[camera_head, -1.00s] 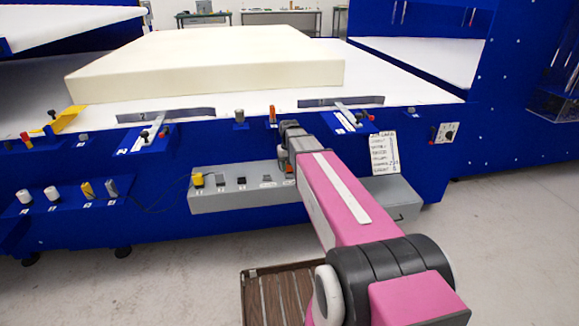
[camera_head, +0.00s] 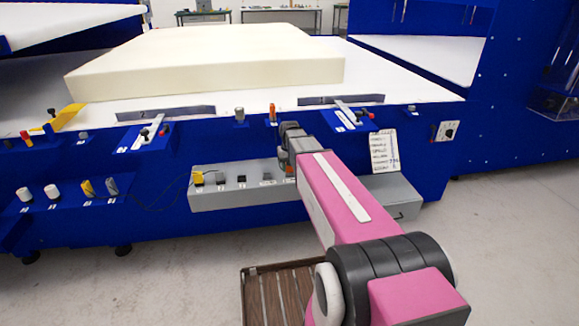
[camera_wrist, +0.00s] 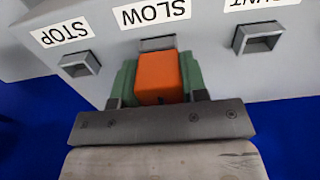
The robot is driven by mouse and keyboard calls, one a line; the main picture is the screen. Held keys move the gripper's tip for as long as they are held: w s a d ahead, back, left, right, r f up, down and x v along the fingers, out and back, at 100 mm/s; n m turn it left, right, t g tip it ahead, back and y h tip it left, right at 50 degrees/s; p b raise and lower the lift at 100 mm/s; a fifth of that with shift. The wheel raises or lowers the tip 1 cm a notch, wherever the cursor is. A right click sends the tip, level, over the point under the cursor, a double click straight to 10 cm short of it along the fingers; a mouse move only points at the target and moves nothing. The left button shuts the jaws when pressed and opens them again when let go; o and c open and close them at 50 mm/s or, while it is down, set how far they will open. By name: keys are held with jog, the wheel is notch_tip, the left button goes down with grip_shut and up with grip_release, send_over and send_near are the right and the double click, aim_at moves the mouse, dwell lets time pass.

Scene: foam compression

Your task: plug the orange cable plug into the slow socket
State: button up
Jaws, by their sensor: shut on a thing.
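The orange cable plug (camera_wrist: 158,76) is between the green fingers of my gripper (camera_wrist: 158,82) in the wrist view. My gripper is shut on it. The slow socket (camera_wrist: 157,44), under the SLOW label (camera_wrist: 152,12), is right in front of the plug's far end. The plug overlaps the socket's lower edge in this view. I cannot tell whether the plug's tip is inside it. In the head view my gripper (camera_head: 284,160) is at the right part of the grey socket box (camera_head: 225,198), and the arm hides most of the plug.
The STOP socket (camera_wrist: 80,64) is left of the plug and another socket (camera_wrist: 258,40) is right, its label cut off. A yellow plug (camera_head: 198,178) with a dark cable sits at the box's left end. A large foam block (camera_head: 210,60) lies on the table above.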

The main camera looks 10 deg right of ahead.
jog(key=shift+f, duration=0.15)
jog(key=o, duration=1.3)
jog(key=shift+c, duration=0.2)
jog(key=shift+r, duration=0.2)
jog(key=shift+r, duration=2.75)
jog(key=shift+r, duration=0.1)
notch_tip(320, 180, up, 10)
jog(key=s+f, duration=1.9)
jog(key=s, duration=0.2)
jog(key=shift+s+f, duration=0.15)
jog(key=shift+f, duration=0.15)
